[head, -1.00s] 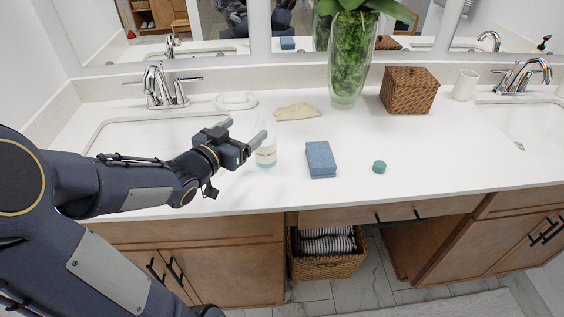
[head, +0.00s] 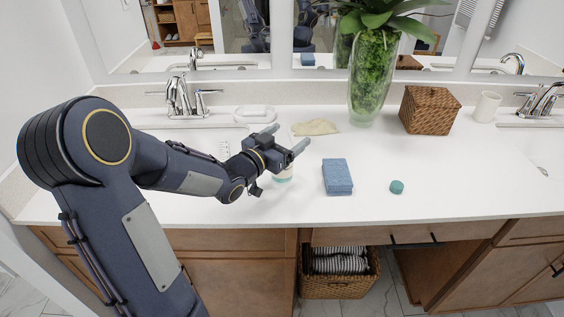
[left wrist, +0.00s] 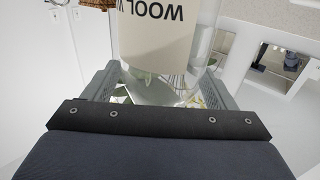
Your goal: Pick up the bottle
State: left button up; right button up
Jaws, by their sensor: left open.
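The bottle (head: 283,177) stands upright on the white counter, left of the blue sponge. In the head view my left gripper hides most of it; only its lower part shows. In the left wrist view the bottle (left wrist: 155,28) is clear, with a cream label whose dark letters read upside down, partly "WOOL". My left gripper (head: 287,138) is open. In the left wrist view its two fingers (left wrist: 158,86) lie on either side of the bottle, which appears between or just beyond them. I cannot tell whether they touch it. My right gripper does not show.
A blue sponge (head: 337,177) and a small teal item (head: 397,187) lie right of the bottle. Behind are a soap dish (head: 255,115), a beige cloth (head: 315,127), a glass vase (head: 368,90), a wicker box (head: 430,110) and a white cup (head: 486,106). The front counter is clear.

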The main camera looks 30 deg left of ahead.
pick_arm(q)
jog(key=shift+w, duration=0.1)
jog(key=shift+c, duration=0.3)
jog(key=c, duration=1.4)
jog(key=shift+r, duration=0.2)
